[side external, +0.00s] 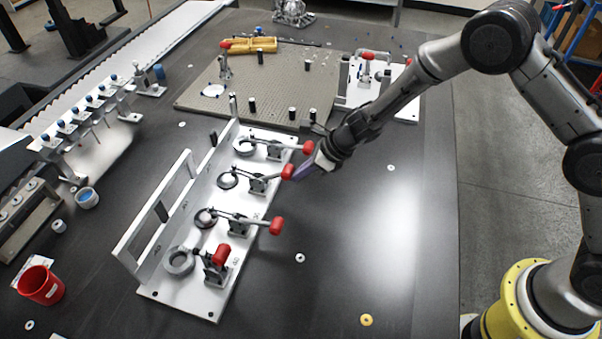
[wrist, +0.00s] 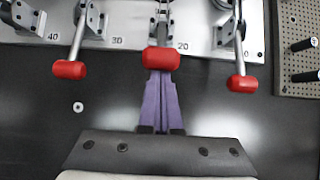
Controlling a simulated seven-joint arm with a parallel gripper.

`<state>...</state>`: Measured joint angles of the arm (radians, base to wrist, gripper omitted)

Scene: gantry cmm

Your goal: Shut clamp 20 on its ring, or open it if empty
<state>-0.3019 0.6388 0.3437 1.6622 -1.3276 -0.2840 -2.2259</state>
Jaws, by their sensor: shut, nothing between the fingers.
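Clamp 20 (side external: 258,184) is the third from the near end of the white fixture. Whether the pad presses on the ring is too small to tell. In the wrist view its red handle (wrist: 161,59) is just left of the printed 20. My gripper (side external: 298,172) has its purple fingers together with nothing between them. The fingertips (wrist: 160,76) are right at the outer end of this handle, and I cannot tell whether they touch it.
Neighbouring red handles, clamp 30's (wrist: 69,70) and the far clamp's (wrist: 242,84), flank my fingers. The nearest clamp's handle (side external: 221,255) stands up, beside an uncovered ring (side external: 179,261). A pegged plate (side external: 215,103) lies behind. The dark table right of the fixture is mostly clear.

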